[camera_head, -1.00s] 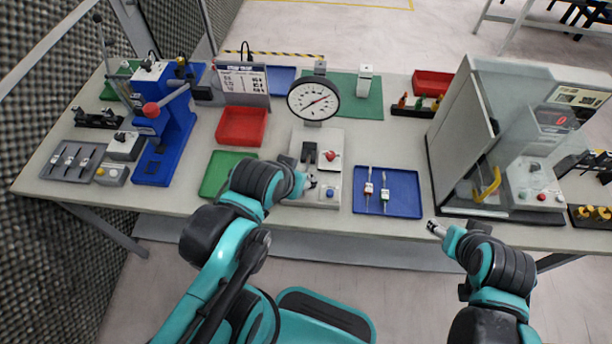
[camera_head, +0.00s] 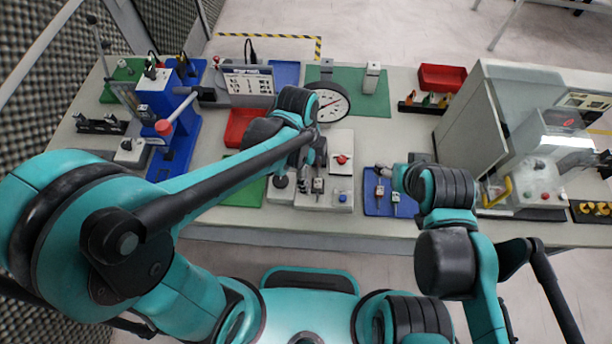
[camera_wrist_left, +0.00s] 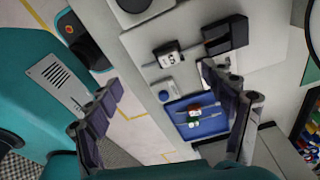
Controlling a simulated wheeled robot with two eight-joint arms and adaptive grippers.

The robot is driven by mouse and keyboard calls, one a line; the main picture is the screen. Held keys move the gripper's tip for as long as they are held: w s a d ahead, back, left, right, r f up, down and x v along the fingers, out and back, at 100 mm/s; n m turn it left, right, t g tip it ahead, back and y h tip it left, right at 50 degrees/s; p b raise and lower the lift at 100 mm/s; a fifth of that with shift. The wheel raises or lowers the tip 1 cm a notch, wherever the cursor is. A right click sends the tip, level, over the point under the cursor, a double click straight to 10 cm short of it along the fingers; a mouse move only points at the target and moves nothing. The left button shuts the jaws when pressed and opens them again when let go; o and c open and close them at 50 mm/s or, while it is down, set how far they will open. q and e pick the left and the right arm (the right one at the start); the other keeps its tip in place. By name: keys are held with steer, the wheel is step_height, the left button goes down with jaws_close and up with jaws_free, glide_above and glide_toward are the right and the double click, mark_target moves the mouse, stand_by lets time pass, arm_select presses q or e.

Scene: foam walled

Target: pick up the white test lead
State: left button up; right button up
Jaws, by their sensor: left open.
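The white test lead (camera_wrist_left: 170,58) lies across the pale test fixture (camera_wrist_left: 200,85), its thin metal tip pointing toward a black clamp block (camera_wrist_left: 225,36). It also shows, small, in the head view (camera_head: 318,186). My left gripper (camera_head: 308,172) is over the fixture, close to the lead. In the left wrist view my left gripper (camera_wrist_left: 160,80) has its fingers spread wide with nothing between them; the lead shows beyond the fingertips. My right gripper (camera_head: 388,172) is by the blue tray (camera_head: 372,206); its fingers are too small to judge.
In the left wrist view the blue tray (camera_wrist_left: 212,126) holds a red and a green lead.

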mark_target(316, 188)
arm_select(q)
steer(key=f+b, duration=0.1)
steer(key=f, duration=0.1)
steer(key=d+f+b, duration=0.1)
steer(key=f, duration=0.4)
steer(key=shift+s+d+f+b, duration=0.15)
steer(key=shift+d+b, duration=0.1)
steer(key=shift+b, duration=0.15)
steer(key=shift+s, duration=0.1)
steer(key=c, duration=1.1)
steer(key=shift+c, duration=0.2)
